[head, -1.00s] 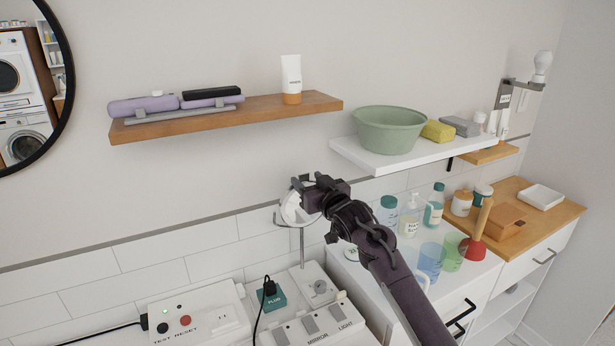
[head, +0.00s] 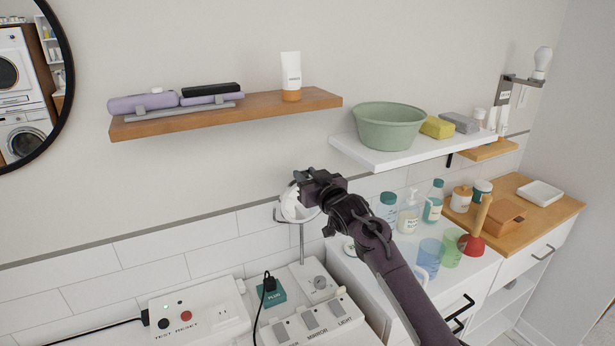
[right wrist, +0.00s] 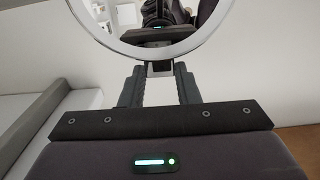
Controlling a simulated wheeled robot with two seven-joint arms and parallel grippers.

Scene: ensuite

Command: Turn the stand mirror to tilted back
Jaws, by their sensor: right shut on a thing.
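The stand mirror (head: 289,206) is a small round mirror on a thin metal post above a white base at the back of the counter. My right gripper (head: 305,178) covers much of its face in the head view. In the right wrist view the mirror's pale rim (right wrist: 120,47) and reflecting glass fill the top. The two fingers of my right gripper (right wrist: 160,72) are shut on the lower edge of the rim, at a small dark piece there. The exact tilt of the mirror is hard to tell. My left gripper is not in view.
A wooden shelf (head: 225,116) and a white shelf (head: 375,158) with a green bowl (head: 390,126) hang above. Bottles and cups stand to the right, near a red plunger (head: 472,244). A white switch box (head: 200,312) is at the front left.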

